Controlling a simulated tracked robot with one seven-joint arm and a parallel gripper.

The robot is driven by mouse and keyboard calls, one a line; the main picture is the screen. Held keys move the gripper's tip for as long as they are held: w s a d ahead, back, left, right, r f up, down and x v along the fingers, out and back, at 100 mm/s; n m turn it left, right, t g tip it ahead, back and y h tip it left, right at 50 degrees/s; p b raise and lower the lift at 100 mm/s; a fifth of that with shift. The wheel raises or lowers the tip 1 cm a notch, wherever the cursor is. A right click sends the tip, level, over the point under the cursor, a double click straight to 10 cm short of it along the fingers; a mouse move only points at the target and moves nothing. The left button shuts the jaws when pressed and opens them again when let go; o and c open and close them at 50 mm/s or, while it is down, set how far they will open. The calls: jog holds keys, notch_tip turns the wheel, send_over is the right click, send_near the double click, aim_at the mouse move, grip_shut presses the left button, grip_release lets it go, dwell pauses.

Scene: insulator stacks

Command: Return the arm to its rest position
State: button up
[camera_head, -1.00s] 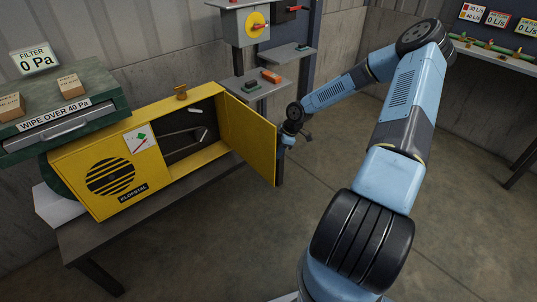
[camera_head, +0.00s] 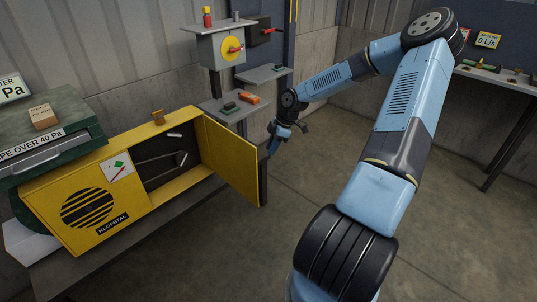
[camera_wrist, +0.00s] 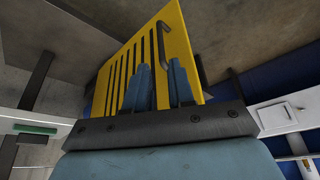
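My arm reaches forward from the lower right of the head view and bends down at the elbow. My gripper (camera_head: 278,136) is beside the free edge of the open yellow door (camera_head: 232,160). In the head view its fingers are too small to read. In the wrist view my gripper (camera_wrist: 160,88) shows two blue fingers standing apart, with nothing held between them. The slotted yellow door (camera_wrist: 180,35) with its dark handle (camera_wrist: 160,42) fills the space beyond the fingers. I cannot tell whether they touch it.
The door belongs to a yellow cabinet (camera_head: 97,214) on a grey bench. A post with small shelves and a switch box (camera_head: 220,48) rises behind the door. A table (camera_head: 505,78) stands far right. Open floor lies right of the door.

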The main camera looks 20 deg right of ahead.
jog(key=shift+d+r, duration=0.1)
jog(key=shift+r, duration=0.05)
dwell(0.4)
jog(key=s+a+r+m+h, duration=0.35)
jog(key=s+r, duration=0.45)
jog(key=r, duration=0.4)
jog(key=s+a+r+m+h, duration=0.4)
jog(key=s+r, duration=0.3)
jog(key=r, duration=0.5)
jog(key=s+a+r+m+t+y, duration=0.1)
jog(key=s+r+m, duration=0.3)
jog(key=s, duration=0.5)
jog(key=s+a+r+m+t+y, duration=0.2)
jog(key=s+a+r+m+t, duration=0.1)
jog(key=s+r, duration=0.5)
jog(key=shift+s+a+r+m+t, duration=0.2)
jog(key=shift+s+a+m+t, duration=0.1)
jog(key=shift+s+m, duration=0.2)
